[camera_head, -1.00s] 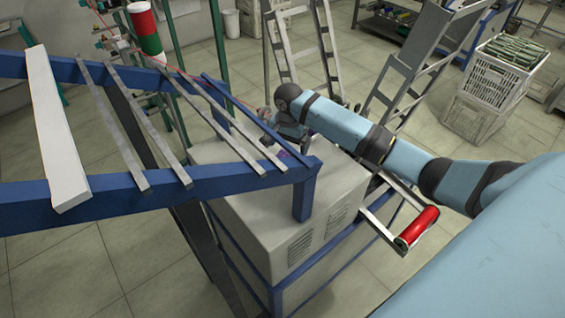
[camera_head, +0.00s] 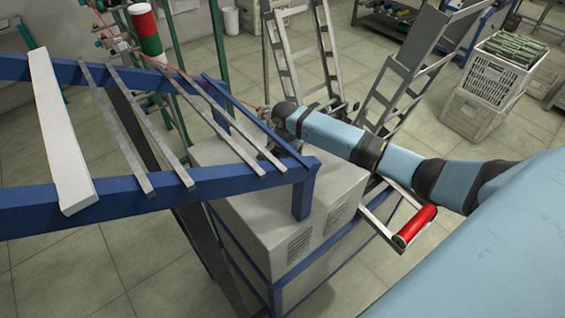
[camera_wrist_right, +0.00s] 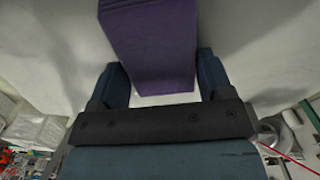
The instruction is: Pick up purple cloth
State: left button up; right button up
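The purple cloth (camera_wrist_right: 152,38) is a folded block on a pale surface in the right wrist view. My right gripper (camera_wrist_right: 163,62) is open, with its two dark blue fingers on either side of the cloth's near end. A gap shows between the left finger and the cloth; the right finger is close to its edge. In the head view my right arm reaches to the top of the beige cabinet (camera_head: 270,210), and the gripper is mostly hidden behind the wrist and the blue frame. I cannot make out the cloth there. My left gripper is not in view.
A blue frame (camera_head: 110,200) with metal bars and a white plank (camera_head: 57,130) stands left of the arm. A red roller (camera_head: 416,226) sits at the cabinet's right. A red thread (camera_head: 200,82) runs from the spool (camera_head: 147,30) towards the wrist. Crates (camera_head: 490,85) stand back right.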

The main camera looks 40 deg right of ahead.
aim_at(285, 157)
jog(key=c, duration=0.3)
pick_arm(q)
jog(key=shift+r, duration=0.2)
pick_arm(e)
jog(key=shift+c, duration=1)
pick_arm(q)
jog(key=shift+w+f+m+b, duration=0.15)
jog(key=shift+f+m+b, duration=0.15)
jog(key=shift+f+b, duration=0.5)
pick_arm(e)
notch_tip(285, 157, up, 20)
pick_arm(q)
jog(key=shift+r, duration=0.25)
pick_arm(e)
jog(key=o, duration=0.4)
jog(key=shift+c, duration=1.4)
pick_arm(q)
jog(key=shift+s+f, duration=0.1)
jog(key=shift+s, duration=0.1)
